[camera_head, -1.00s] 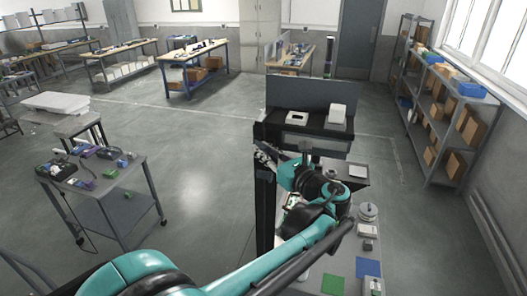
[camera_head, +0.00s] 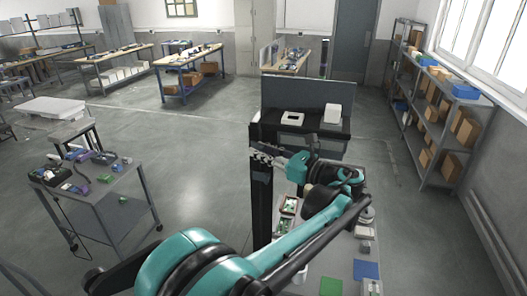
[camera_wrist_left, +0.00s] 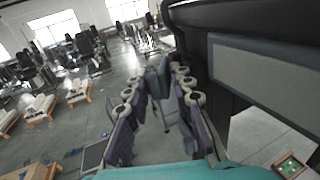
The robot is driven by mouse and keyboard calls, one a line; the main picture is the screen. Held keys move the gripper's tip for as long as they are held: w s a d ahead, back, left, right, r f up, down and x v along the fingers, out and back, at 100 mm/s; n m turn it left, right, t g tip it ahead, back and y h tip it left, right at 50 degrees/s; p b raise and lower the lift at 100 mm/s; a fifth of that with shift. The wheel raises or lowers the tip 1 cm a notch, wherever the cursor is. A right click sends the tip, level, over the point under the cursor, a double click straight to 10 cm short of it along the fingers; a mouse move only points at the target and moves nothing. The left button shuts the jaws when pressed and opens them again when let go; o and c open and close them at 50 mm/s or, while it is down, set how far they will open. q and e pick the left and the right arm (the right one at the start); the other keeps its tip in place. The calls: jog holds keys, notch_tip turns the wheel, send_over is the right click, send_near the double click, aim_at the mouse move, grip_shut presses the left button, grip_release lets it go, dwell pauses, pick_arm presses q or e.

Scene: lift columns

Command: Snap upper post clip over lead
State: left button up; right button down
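My left arm reaches from the bottom of the head view to a tall dark column (camera_head: 261,200). My left gripper (camera_head: 262,156) is small there, close against the column's upper part. In the left wrist view my left gripper (camera_wrist_left: 157,78) points away from the camera, its two jointed fingers with purple sides apart at their bases. Grey pieces fill the space near the tips; I cannot tell whether they are fingertip pads or something held. I cannot make out the upper post clip or the lead. My right gripper is not in view.
A bench with a green mat (camera_head: 331,286) and a blue mat (camera_head: 366,270) lies below my arm. A dark cabinet carries a white box (camera_head: 332,113). A cart (camera_head: 118,196) with tools stands left, shelving (camera_head: 437,125) right. Open floor lies between cart and column.

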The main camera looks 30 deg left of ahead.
pick_arm(q)
jog(key=shift+s+a, duration=0.1)
jog(key=shift+d, duration=0.3)
jog(key=s+d, duration=0.1)
jog(key=d, duration=0.6)
jog(key=shift+d, duration=0.2)
jog(key=a+m+t+p, duration=0.1)
jog(key=a+p, duration=0.2)
jog(key=p, duration=0.1)
jog(key=a+t+p, duration=0.1)
jog(key=a+p, duration=0.1)
jog(key=p, duration=0.3)
jog(key=shift+a+m+t, duration=0.4)
